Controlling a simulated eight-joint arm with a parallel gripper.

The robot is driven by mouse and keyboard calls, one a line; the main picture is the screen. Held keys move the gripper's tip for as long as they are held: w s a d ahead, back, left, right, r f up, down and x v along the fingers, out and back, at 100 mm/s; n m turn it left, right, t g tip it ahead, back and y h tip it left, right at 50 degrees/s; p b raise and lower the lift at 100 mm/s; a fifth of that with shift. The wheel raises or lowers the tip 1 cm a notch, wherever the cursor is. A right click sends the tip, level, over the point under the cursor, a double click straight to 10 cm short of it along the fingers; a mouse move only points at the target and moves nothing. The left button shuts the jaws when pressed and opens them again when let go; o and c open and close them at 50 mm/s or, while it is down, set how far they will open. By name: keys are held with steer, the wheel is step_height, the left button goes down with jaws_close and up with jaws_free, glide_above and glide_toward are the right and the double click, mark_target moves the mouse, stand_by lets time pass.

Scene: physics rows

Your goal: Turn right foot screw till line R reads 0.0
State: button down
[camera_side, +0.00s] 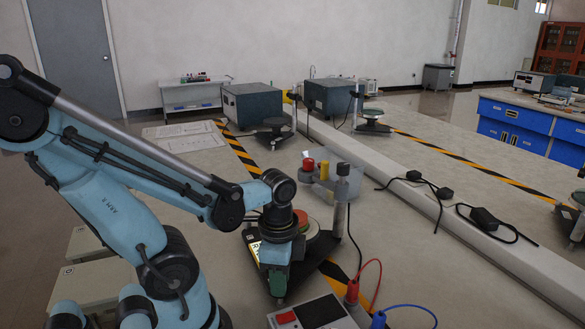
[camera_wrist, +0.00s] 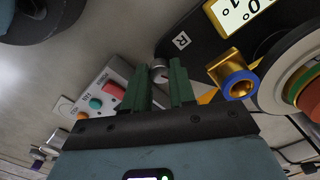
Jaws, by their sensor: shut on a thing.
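My gripper (camera_wrist: 165,82) shows two green fingers in the wrist view, shut on a small grey metal foot screw (camera_wrist: 159,70) beside the plate's letter R (camera_wrist: 181,41). Most of the screw is hidden by the fingers. A white readout (camera_wrist: 238,14) on the dark plate is cut by the top edge; I see dark digits, rotated, including a 0 and a 1, but cannot read the whole value. In the side view my gripper (camera_side: 277,284) points down at the near corner of the dark instrument base (camera_side: 318,277). The foot screw is hidden there.
A brass tube with a blue ring (camera_wrist: 238,82) and a round disc stand close beside the fingers. A control box with coloured buttons (camera_wrist: 103,92) lies on the other side. Red and blue leads (camera_side: 372,290) rise near the base. A long pale rail (camera_side: 440,215) crosses the bench.

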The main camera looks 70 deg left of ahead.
steer(key=n, duration=0.5)
stand_by(0.6)
steer(key=c, duration=0.9)
jaws_free()
steer(key=shift+r, duration=0.1)
steer(key=shift+r, duration=5.95)
steer(key=w+d+f+t, duration=0.1)
steer(key=w+t, duration=0.1)
steer(key=w, duration=0.1)
steer(key=w+d+n+t, duration=0.1)
steer(key=w+t, duration=0.1)
steer(key=w, duration=0.2)
steer(key=w+d+f+t, duration=0.1)
steer(key=w+t, duration=0.2)
steer(key=shift+w+d+f+n, duration=0.25)
steer(key=shift+f+n, duration=0.05)
steer(key=shift+f, duration=0.05)
